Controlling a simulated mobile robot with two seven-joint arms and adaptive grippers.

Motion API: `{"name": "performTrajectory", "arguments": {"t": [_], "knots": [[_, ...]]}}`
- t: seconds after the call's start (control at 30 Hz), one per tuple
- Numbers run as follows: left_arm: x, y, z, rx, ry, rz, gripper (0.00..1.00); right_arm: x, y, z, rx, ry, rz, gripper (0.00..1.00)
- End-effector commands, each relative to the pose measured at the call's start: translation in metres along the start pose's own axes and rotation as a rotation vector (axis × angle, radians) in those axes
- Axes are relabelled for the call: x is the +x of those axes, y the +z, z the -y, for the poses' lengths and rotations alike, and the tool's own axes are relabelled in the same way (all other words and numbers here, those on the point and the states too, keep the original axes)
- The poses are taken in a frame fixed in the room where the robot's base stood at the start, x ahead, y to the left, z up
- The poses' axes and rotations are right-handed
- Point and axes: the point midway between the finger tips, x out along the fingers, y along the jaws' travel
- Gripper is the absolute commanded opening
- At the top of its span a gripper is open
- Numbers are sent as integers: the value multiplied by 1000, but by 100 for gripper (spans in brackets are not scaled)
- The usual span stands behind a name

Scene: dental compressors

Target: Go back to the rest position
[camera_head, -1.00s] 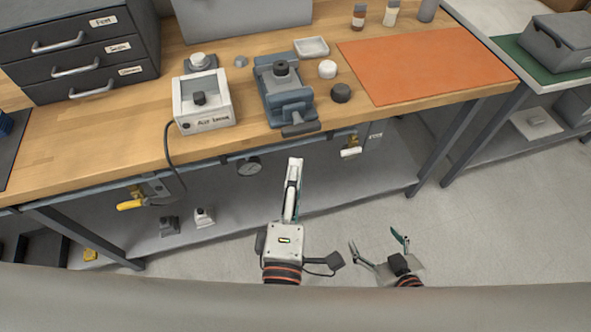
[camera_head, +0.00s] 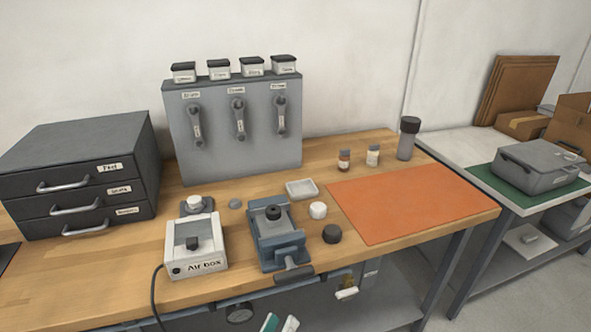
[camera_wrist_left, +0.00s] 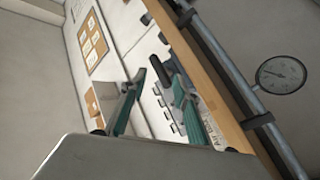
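My left gripper (camera_head: 280,323) shows only as fingertips at the bottom edge of the head view, in front of and below the workbench's front edge. In the left wrist view its two teal-lined fingers (camera_wrist_left: 159,77) stand apart with nothing seen between them. My right gripper is outside both current views. The workbench (camera_head: 115,273) spans the head view, and no object on it is touched by a gripper.
On the bench stand a drawer cabinet (camera_head: 80,180), an air box (camera_head: 195,247), a blue-grey vise (camera_head: 275,237) and an orange mat (camera_head: 410,203). A pressure gauge (camera_wrist_left: 282,74) hangs under the bench edge. A side table (camera_head: 480,190) stands at right.

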Motion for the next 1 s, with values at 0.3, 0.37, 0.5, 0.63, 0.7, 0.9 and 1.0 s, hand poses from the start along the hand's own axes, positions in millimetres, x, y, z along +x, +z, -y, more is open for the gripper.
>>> {"name": "performTrajectory", "arguments": {"t": [0.3,0.37,0.5,0.63,0.7,0.9,1.0], "knots": [[-94,84,162,521,-236,510,31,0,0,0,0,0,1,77],[-111,89,184,573,-276,573,31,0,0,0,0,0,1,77],[-140,93,216,646,-339,668,31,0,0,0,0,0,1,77],[-148,93,226,668,-359,697,31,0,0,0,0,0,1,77],[-148,93,226,668,-359,697,31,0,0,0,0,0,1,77],[-148,93,226,668,-359,697,31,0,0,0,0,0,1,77],[-148,93,226,668,-359,697,31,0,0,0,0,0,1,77]]}}
